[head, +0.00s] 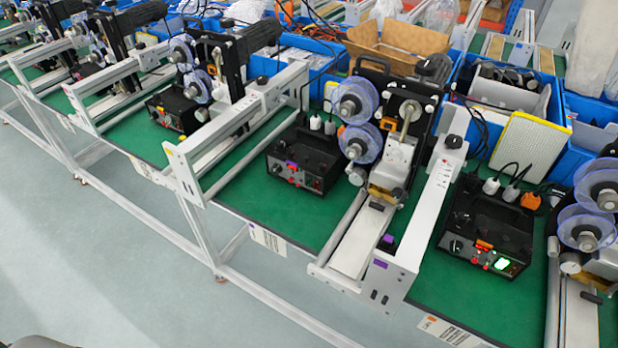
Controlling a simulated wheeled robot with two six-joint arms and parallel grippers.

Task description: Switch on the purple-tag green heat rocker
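The middle coder has a black control box (304,162) on the green bench top. A small purple tag (292,164) sits on its front panel, with red parts beside it. A tiny green spot (316,184) shows low on the panel's right side; it looks unlit, but it is too small to tell its rocker position. Another purple tag (380,263) is on the near end of the same coder's white frame. Neither of my grippers is in view.
The right control box (488,235) has an orange tag (484,244) and a brightly lit green part (503,264). Another control box (177,108) stands left. White frame rails (240,135) flank the middle box. The floor (120,250) in front is clear.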

